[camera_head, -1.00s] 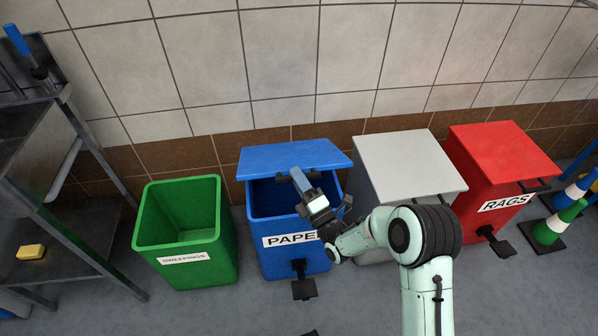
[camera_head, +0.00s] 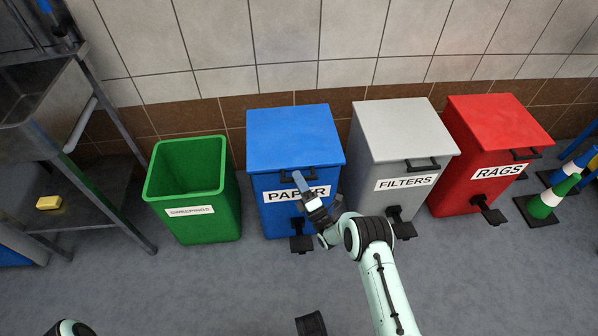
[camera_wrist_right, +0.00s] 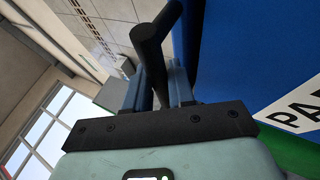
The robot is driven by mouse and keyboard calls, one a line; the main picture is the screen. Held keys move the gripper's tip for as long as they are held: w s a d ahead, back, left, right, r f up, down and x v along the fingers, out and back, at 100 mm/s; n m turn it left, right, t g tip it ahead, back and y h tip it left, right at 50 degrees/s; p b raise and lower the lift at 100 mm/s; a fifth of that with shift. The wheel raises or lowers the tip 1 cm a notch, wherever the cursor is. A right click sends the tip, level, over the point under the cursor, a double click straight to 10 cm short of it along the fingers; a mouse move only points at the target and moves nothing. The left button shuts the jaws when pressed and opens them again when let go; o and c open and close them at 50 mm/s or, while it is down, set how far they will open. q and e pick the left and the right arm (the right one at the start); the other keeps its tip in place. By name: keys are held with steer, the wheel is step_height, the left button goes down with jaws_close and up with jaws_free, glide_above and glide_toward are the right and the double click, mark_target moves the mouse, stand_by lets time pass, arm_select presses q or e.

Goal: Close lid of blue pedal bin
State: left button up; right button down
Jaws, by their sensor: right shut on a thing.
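The blue pedal bin (camera_head: 281,205) with the PAPER label stands between the green bin and the grey bin. Its blue lid (camera_head: 293,137) lies flat over the top, and the bin's inside is hidden. The black lid handle (camera_head: 315,174) sits at the lid's front edge. My right gripper (camera_head: 299,178) is at this handle, in front of the bin. In the right wrist view, the gripper (camera_wrist_right: 156,80) is shut on the black handle (camera_wrist_right: 153,40), which runs between its fingers. The bin's black pedal (camera_head: 301,243) is below. My left gripper is out of view.
An open green bin (camera_head: 238,205) stands left. A grey FILTERS bin (camera_head: 405,135) and a red RAGS bin (camera_head: 497,125) stand right, both lidded. A metal trolley (camera_head: 110,195) with a yellow block (camera_head: 48,202) is at the left. The floor in front is mostly clear.

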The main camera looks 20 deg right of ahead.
steer(key=shift+d+f, duration=0.2)
steer(key=shift+f, duration=0.7)
steer(key=shift+f, duration=0.15)
steer(key=c, duration=1.1)
jaws_free()
steer(key=shift+f, duration=0.1)
steer(key=shift+o, duration=0.2)
steer(key=shift+a, duration=0.1)
